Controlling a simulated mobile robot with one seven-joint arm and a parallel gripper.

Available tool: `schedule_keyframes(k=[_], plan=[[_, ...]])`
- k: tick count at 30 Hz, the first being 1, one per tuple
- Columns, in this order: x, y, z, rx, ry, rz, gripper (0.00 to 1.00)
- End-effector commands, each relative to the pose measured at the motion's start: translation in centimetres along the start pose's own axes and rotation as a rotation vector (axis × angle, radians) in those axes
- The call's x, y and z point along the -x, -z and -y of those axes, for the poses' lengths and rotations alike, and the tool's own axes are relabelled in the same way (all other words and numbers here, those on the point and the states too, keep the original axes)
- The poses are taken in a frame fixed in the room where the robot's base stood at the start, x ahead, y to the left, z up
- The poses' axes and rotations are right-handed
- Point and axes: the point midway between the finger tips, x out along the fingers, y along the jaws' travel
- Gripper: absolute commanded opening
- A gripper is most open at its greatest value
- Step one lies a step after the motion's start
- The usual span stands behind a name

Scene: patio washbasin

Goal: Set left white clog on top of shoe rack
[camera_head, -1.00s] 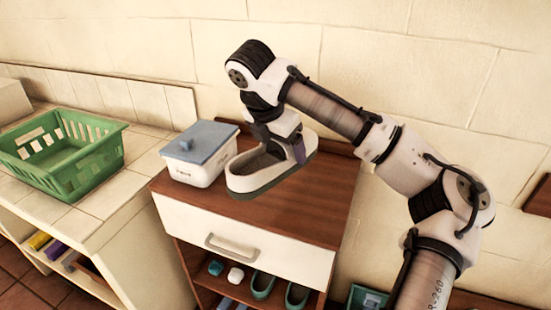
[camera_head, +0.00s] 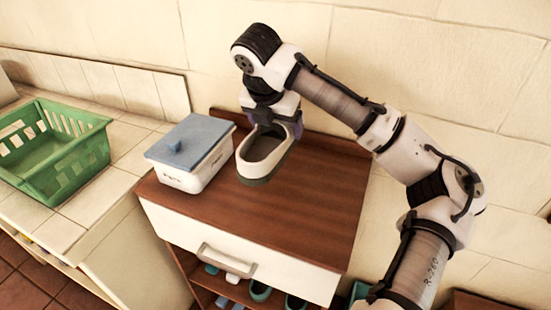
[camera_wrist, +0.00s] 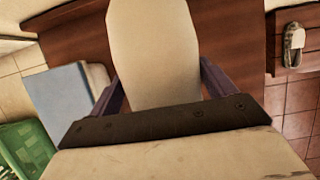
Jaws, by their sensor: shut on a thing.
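The white clog (camera_head: 262,158) has a grey sole and is in my gripper (camera_head: 270,128), over the brown top of the shoe rack (camera_head: 290,215). The gripper is shut on its far end, and its toe points toward the front of the rack. In the wrist view the clog (camera_wrist: 155,50) lies between the two purple-grey fingers (camera_wrist: 160,88). The clog looks close to the rack top, but I cannot tell whether it touches. The rack has a white drawer with a handle below its top.
A white box with a blue lid (camera_head: 190,152) stands on the rack top, just left of the clog. A green basket (camera_head: 55,155) sits on the tiled counter at left. The rack top is clear to the right. Green shoes (camera_head: 260,290) are on a shelf below.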

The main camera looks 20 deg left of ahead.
Motion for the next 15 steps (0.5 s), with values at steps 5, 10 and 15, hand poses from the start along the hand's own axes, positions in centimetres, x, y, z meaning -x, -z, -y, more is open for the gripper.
schedule_keyframes(k=[5, 10, 15], plan=[[-3.7, 1.6, 0.1, 0.000, 0.001, -0.001, 0.51], [-5.5, 2.2, 0.0, -0.003, 0.001, 0.001, 0.51], [-7.3, 3.1, 0.1, -0.001, 0.001, -0.001, 0.51]])
